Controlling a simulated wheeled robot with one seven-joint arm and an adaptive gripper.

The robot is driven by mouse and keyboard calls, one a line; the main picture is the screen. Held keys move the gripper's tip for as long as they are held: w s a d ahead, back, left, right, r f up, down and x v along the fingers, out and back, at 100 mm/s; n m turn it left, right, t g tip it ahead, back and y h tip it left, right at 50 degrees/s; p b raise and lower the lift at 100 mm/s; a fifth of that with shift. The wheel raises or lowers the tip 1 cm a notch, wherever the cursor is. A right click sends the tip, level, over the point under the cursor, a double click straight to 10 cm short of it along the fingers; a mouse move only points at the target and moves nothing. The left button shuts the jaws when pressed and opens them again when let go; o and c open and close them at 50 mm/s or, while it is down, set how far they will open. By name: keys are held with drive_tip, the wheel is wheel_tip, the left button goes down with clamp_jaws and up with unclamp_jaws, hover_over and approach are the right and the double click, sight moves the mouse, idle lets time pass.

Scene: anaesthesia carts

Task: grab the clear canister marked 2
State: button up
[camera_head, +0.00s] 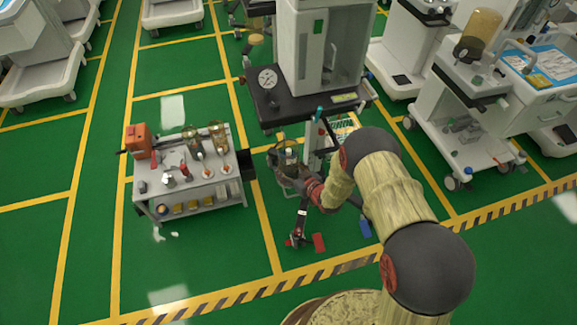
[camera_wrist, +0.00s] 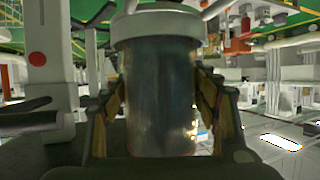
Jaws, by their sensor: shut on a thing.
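A clear, grey-looking canister with a pale rim (camera_wrist: 160,85) stands upright between the two fingers of my gripper in the wrist view. My gripper (camera_head: 300,183) is shut on it, one finger on each side. In the head view the canister (camera_head: 286,158) is small and partly hidden, by the machine with the black shelf. No number can be read on the side facing the wrist camera, so I cannot confirm the mark 2.
A low grey cart (camera_head: 200,178) at left carries an orange box (camera_head: 138,139), amber jars (camera_head: 217,133) and small items. The machine with a gauge (camera_head: 267,78) stands behind my gripper. White carts stand at right (camera_head: 470,95). Green floor is free at front left.

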drive_tip(key=c, duration=0.8)
drive_tip(key=shift+o, duration=0.2)
